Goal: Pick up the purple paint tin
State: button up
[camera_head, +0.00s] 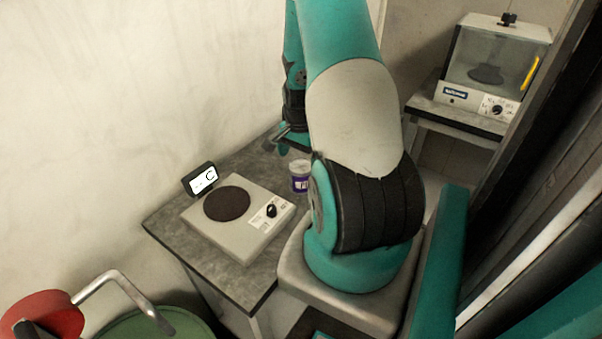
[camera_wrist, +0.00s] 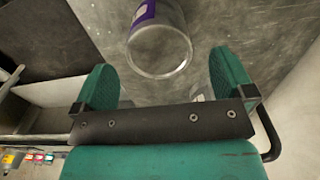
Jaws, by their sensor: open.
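The purple paint tin (camera_head: 300,183) stands on the grey bench (camera_head: 164,217), close to my arm in the head view. It has a purple label and a pale top. In the wrist view the tin (camera_wrist: 160,50) shows its clear or pale round end, with part of the purple label at the upper left. My gripper (camera_wrist: 162,78) is open, and its two green fingers are spread. The tin appears beyond the fingertips, roughly centred between them, and nothing is held. In the head view my gripper (camera_head: 283,143) is just above and left of the tin, partly hidden by the arm.
A hotplate-like device with a dark round plate (camera_head: 227,204) and a small display (camera_head: 200,179) sit on the bench left of the tin. A glass-fronted chamber (camera_head: 496,62) stands on another table at the upper right. A red lid-like object (camera_head: 40,308) is at lower left.

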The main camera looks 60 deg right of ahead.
aim_at(301, 164)
jog(key=shift+s+d+f+p, duration=0.1)
jog(key=shift+f+p, duration=1.05)
jog(key=shift+f, duration=2.05)
jog(key=shift+c, duration=0.5)
jog(key=c, duration=1)
